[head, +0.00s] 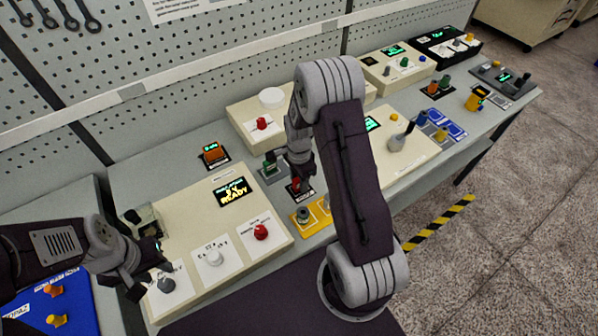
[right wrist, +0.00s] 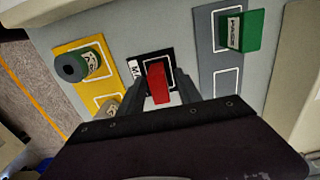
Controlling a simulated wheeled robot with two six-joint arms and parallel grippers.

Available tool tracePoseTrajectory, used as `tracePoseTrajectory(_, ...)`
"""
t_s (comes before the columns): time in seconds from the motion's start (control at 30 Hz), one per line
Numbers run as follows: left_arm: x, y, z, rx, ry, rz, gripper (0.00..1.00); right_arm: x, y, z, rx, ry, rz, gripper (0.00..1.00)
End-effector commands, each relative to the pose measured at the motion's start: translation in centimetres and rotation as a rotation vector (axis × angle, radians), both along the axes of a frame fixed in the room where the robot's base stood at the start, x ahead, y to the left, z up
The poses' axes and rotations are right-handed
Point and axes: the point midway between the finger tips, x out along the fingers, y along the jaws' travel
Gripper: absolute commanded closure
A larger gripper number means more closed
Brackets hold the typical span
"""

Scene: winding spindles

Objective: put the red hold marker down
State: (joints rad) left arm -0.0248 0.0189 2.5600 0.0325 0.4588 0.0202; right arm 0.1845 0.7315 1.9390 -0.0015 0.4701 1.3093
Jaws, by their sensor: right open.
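The red hold marker (right wrist: 157,82) stands on a small black plate (right wrist: 139,66) with a white outline. It also shows in the head view (head: 296,184), just below my right gripper. My right gripper (right wrist: 160,88) is open, with its fingers on either side of the marker. The lower part of the marker is partly hidden by the gripper. My left gripper (head: 148,280) is over the left end of the large cream panel, by a grey knob (head: 166,285); its jaws are too dark to read.
Beside the black plate lie a yellow plate (right wrist: 60,56) with a grey-green cylinder (right wrist: 83,65) and a grey plate with a green marker (right wrist: 240,30). The cream panel (head: 195,225) has a lit READY display and a red knob (head: 261,232). Another cream box (head: 245,110) stands behind.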

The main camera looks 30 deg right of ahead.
Motion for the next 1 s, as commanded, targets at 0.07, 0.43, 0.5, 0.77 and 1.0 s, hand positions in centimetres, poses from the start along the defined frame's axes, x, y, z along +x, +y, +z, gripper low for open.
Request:
tracePoseTrajectory(0.07,0.0,0.0,-0.2,0.000,0.000,0.000,0.64,0.1,0.0,1.5,-0.002,-0.006,0.000,0.59)
tracePoseTrajectory(0.43,0.0,0.0,-0.6,0.000,0.000,0.000,0.64,0.1,0.0,9.5,-0.001,-0.004,0.000,0.59)
tracePoseTrajectory(0.5,0.0,0.0,-0.6,0.000,0.000,0.000,0.64,0.1,0.0,10.4,-0.001,-0.002,0.000,0.59)
tracePoseTrajectory(0.77,0.0,0.0,-0.6,0.000,0.000,0.000,0.64,-0.3,0.3,11.3,0.000,-0.001,0.034,0.59)
tracePoseTrajectory(1.0,0.0,0.0,-0.6,0.000,0.000,0.000,0.64,-7.4,5.4,11.2,-0.021,-0.063,0.881,0.59)
